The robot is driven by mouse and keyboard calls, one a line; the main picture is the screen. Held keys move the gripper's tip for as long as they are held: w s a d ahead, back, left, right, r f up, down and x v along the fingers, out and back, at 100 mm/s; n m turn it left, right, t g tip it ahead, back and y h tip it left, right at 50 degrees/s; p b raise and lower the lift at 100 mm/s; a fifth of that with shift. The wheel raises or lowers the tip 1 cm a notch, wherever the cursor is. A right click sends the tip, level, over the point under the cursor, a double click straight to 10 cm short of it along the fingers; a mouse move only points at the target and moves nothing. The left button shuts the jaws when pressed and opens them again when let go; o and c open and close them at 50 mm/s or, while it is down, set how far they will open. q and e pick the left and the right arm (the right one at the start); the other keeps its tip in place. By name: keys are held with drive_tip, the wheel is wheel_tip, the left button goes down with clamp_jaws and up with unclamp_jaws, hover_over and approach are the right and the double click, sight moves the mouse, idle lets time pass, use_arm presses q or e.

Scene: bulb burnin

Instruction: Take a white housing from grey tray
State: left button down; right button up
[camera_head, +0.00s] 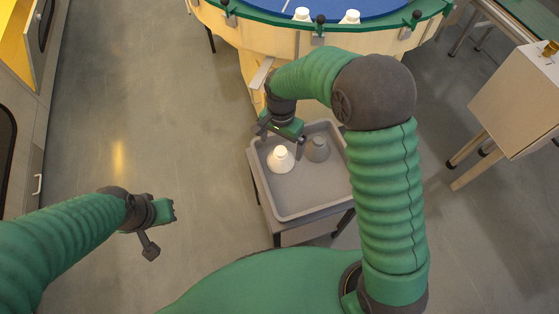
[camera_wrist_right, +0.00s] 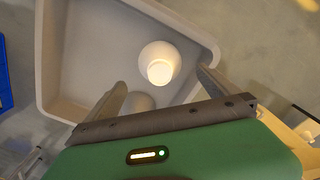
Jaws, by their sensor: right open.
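The white housing (camera_head: 280,161) is a cone with a bright narrow top, standing upright in the left part of the grey tray (camera_head: 310,207). It also shows in the right wrist view (camera_wrist_right: 159,60), ahead of and between the fingers. My right gripper (camera_head: 281,137) is open and empty, above the tray's far left part near the housing; I see no contact. In the wrist view its two fingers (camera_wrist_right: 160,88) are spread apart. My left gripper (camera_head: 158,225) is away to the left over the floor; its finger gap is unclear.
A grey cone-shaped housing (camera_head: 318,150) stands right of the white one, partly hidden in the wrist view. The tray's near part is bare. A round table with a blue top (camera_head: 376,8) and white pieces is beyond. A box-like stand (camera_head: 520,98) is at right.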

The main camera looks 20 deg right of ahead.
sight(280, 157)
wheel_tip(280, 157, down, 2)
drive_tip(key=shift+a+f, duration=0.15)
wheel_tip(280, 157, down, 5)
drive_tip(key=b, duration=0.3)
drive_tip(key=shift+s+f+b, duration=0.1)
drive_tip(key=shift+b, duration=0.2)
drive_tip(key=c, duration=1.3)
